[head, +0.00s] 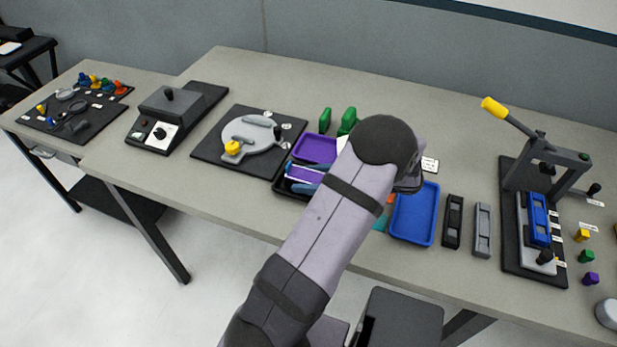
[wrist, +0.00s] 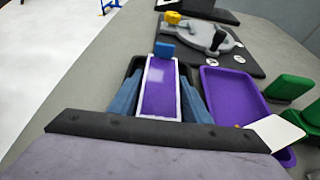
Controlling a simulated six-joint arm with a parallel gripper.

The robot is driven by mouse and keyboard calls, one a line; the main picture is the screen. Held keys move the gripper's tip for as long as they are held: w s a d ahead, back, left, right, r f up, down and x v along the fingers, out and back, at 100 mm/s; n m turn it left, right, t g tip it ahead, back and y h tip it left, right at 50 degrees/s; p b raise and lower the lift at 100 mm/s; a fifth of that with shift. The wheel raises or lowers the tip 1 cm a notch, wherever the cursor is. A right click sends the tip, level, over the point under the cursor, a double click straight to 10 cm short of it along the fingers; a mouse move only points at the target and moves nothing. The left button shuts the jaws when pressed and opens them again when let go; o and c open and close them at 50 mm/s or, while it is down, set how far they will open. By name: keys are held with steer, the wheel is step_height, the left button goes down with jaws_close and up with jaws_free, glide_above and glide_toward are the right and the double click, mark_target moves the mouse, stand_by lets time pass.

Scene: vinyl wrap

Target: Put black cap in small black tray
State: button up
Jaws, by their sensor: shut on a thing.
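The tray also shows in the head view (head: 279,187), partly hidden by the gripper. No black cap is clearly identifiable near the fingers. A long black slotted piece (head: 453,221) lies on the table right of the blue tray.
A purple tray (wrist: 233,93) stands right beside the black tray. Green blocks (wrist: 292,88) stand beyond it. A grey round fixture on a black board (head: 250,135) lies to the left. The blue tray (head: 414,213), a grey slotted piece (head: 482,230) and a lever press (head: 545,170) are to the right.

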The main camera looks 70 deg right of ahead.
mark_target(319, 179)
steer(key=o, duration=0.9)
steer(key=shift+f, duration=0.1)
steer(key=shift+r, duration=0.2)
steer(key=shift+s+r+b, duration=0.15)
steer(key=shift+s+b, duration=0.2)
steer(key=shift+s, duration=0.3)
steer(key=shift+b+v, duration=0.35)
steer(key=shift+v, duration=1.05)
steer(key=shift+w+r, duration=0.1)
